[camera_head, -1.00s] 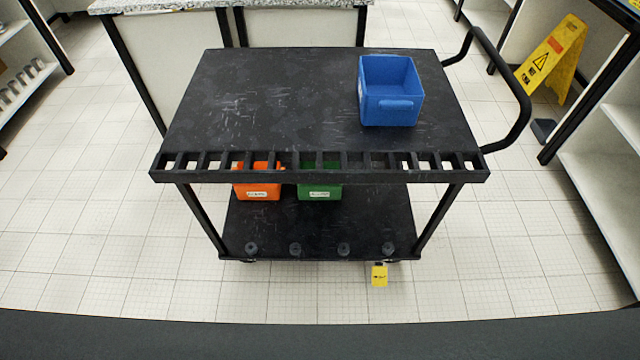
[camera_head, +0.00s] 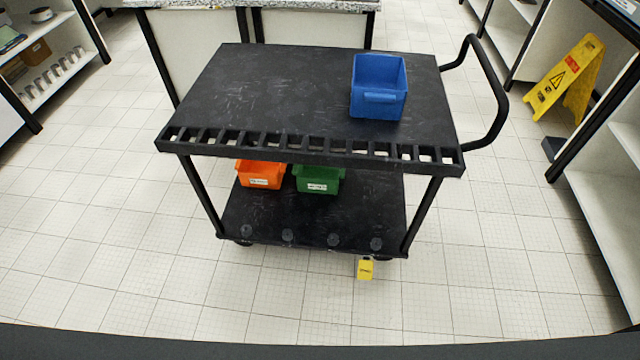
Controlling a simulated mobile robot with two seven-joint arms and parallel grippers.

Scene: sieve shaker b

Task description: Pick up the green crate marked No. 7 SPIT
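A green crate (camera_head: 318,181) with a white label on its front sits on the lower shelf of the black cart, under the top deck. The label's text is too small to read. The top deck's front edge hides the crate's upper back part. An orange crate (camera_head: 260,175), also with a white label, stands just left of it on the same shelf. Neither of my grippers is in view.
The black cart (camera_head: 300,90) carries a blue crate (camera_head: 378,90) on top and has a handle at the right. A yellow tag (camera_head: 365,268) hangs at its lower front. Shelving stands on both sides, with a yellow floor sign (camera_head: 565,80) at right. The front floor is clear.

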